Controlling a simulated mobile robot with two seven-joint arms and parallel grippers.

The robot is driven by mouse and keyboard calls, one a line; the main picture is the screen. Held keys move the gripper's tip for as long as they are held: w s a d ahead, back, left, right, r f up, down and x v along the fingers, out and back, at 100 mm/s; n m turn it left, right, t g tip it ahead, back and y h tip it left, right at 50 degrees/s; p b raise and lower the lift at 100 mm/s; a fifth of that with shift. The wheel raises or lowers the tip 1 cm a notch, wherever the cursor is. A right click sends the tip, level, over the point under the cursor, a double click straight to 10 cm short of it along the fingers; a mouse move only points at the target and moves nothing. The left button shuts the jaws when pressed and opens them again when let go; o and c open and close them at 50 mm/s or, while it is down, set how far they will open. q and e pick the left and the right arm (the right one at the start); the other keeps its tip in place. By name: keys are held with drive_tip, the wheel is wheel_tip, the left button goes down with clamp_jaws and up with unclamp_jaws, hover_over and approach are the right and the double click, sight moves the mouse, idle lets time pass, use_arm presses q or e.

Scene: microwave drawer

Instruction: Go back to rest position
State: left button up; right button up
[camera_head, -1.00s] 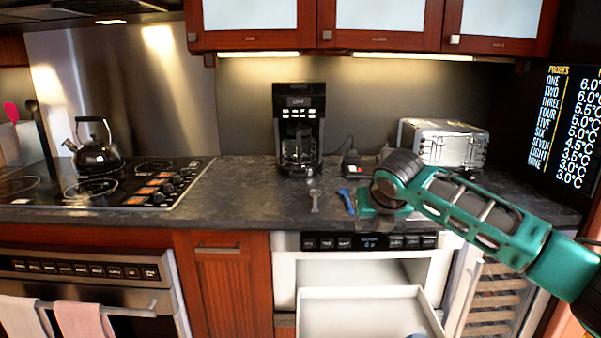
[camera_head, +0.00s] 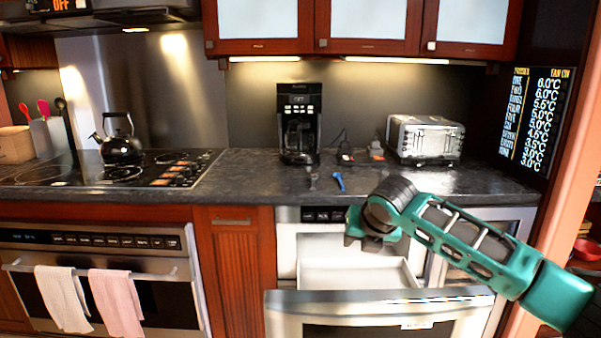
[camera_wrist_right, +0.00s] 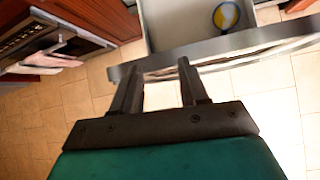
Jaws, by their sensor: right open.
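My right arm, green with a dark wrist, reaches in from the right. Its dark right gripper (camera_head: 362,236) is in front of the open microwave drawer (camera_head: 350,274), and part of the drawer is hidden behind the arm. In the right wrist view the right gripper (camera_wrist_right: 157,67) has its two fingers apart with nothing between them, their tips close to the drawer's front edge (camera_wrist_right: 235,43); I cannot tell whether they touch it. A round blue, yellow and white item (camera_wrist_right: 226,15) lies inside the drawer. My left gripper is not in view.
The drawer front (camera_head: 380,308) juts out from the cabinets. The counter (camera_head: 250,185) holds a coffee maker (camera_head: 299,125), a toaster (camera_head: 425,138) and small tools. A kettle (camera_head: 121,145) stands on the stove at left. Tiled floor (camera_wrist_right: 90,100) shows below the gripper.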

drive_tip(key=s+a+f+m+y, duration=0.2)
drive_tip(key=s+a+f+m, duration=0.2)
drive_tip(key=s+f+m, duration=0.4)
drive_tip(key=s+a+f+m+y, duration=0.3)
drive_tip(key=s+f+m, duration=0.3)
drive_tip(key=f, duration=0.5)
drive_tip(key=s+d+f+m+t+h, duration=0.1)
drive_tip(key=s+d+f+m, duration=0.3)
drive_tip(key=s+m, duration=0.5)
drive_tip(key=s+d+f+m+t+h, duration=0.2)
drive_tip(key=s+d+f+m+h, duration=0.1)
drive_tip(key=s+d+m, duration=0.5)
drive_tip(key=shift+s+d+f+m, duration=0.15)
drive_tip(key=shift+s+f+m, duration=0.5)
drive_tip(key=shift+s, duration=0.3)
